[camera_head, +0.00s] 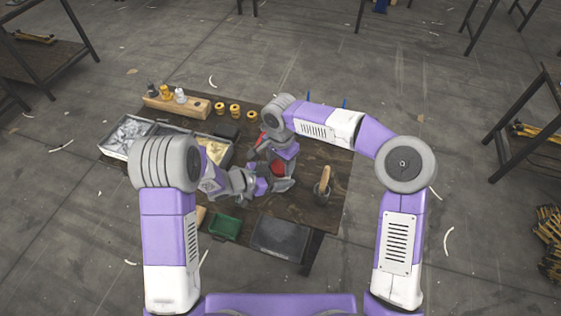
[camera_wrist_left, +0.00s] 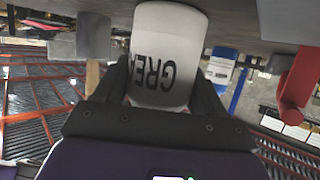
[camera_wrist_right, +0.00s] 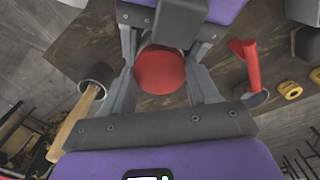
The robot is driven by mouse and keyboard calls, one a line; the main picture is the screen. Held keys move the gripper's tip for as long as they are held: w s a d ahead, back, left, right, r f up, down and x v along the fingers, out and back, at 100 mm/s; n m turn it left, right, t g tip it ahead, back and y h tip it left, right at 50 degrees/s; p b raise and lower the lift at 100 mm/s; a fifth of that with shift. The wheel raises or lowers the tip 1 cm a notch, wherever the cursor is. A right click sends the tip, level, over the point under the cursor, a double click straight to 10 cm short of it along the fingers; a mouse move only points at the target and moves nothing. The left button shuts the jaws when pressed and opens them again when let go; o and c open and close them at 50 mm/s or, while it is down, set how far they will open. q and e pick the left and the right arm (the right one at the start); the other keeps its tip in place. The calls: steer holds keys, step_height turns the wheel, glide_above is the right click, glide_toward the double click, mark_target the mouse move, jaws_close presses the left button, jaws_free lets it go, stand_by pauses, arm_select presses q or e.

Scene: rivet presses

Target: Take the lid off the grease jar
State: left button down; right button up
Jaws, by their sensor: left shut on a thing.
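The grease jar (camera_wrist_left: 165,55) is white with dark lettering and shows upside down in the left wrist view. My left gripper (camera_wrist_left: 162,88) is shut on its body, one finger on each side. The red round lid (camera_wrist_right: 160,71) shows from above in the right wrist view, and as a small red patch in the head view (camera_head: 278,168). My right gripper (camera_wrist_right: 163,60) is over the lid, with its fingers spread on either side of it. The fingers look apart, and I see no clear grip. In the head view, my grippers hide most of the jar.
A cup (camera_head: 321,197) with a wooden-handled tool (camera_head: 325,179) stands to the right. A green tray (camera_head: 225,227) and a dark flat plate (camera_head: 280,238) lie at the near edge. Metal bins (camera_head: 127,135), brass pieces (camera_head: 234,110) and a wooden block (camera_head: 176,104) are further left. A red handle (camera_wrist_right: 251,65) stands near the right gripper.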

steer(key=c, duration=0.5)
steer(key=shift+o, duration=0.2)
steer(key=shift+n, duration=1.7)
steer(key=o, duration=1.2)
steer(key=shift+c, duration=0.2)
